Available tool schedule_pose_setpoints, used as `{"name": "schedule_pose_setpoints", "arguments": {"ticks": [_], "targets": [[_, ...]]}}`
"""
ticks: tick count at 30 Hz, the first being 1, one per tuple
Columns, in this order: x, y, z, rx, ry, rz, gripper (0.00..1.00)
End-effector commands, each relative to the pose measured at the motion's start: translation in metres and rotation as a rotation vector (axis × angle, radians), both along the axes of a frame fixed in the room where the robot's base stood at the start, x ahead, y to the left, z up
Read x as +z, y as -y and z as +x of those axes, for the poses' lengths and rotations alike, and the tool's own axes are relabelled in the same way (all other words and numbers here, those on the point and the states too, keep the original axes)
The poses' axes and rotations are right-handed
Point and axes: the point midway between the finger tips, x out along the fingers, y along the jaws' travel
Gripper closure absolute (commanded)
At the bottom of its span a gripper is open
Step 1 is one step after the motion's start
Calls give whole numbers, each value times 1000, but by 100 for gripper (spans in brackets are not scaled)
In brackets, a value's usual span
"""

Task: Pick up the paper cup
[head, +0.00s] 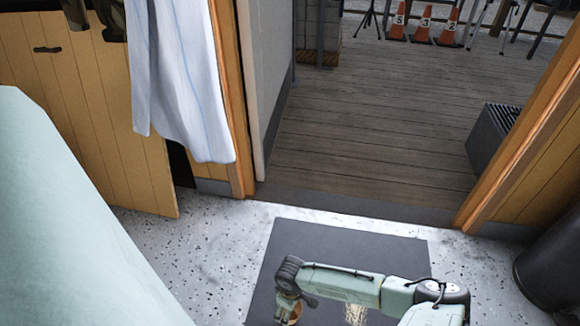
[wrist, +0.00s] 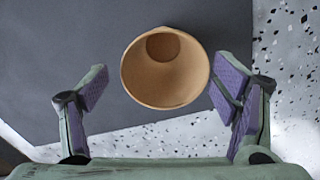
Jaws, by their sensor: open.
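The paper cup (wrist: 165,88) is tan-brown and shows in the wrist view with its open mouth facing the camera and its round bottom visible inside. It is over or on the dark grey mat (wrist: 70,45). My gripper (wrist: 162,86) is open, with purple pads either side of the cup's near rim. The right pad is close to the rim; a wider gap shows on the left. I cannot tell whether the cup lies at pad depth. In the head view, a small tan part of the cup (head: 296,313) shows beside my gripper (head: 287,308), mostly hidden.
Speckled pale floor (head: 200,245) surrounds the mat. A doorway behind opens onto wooden decking (head: 370,140) with several orange cones (head: 421,26). A black bin (head: 552,265) stands at right. A white striped cloth (head: 185,80) hangs at left by wooden panelling (head: 100,100).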

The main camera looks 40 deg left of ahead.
Motion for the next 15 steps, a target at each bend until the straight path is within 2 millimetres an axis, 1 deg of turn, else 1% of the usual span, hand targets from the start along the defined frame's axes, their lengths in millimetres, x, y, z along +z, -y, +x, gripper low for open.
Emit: {"name": "schedule_pose_setpoints", "arguments": {"ticks": [5, 10, 12, 15], "targets": [[-16, 0, -2, 1, 1, 0, 19], [-43, 1, -4, 1, 1, -1, 19], [-51, 1, -5, 1, 1, 0, 19], [-55, 1, -4, 0, 1, 1, 19]]}}
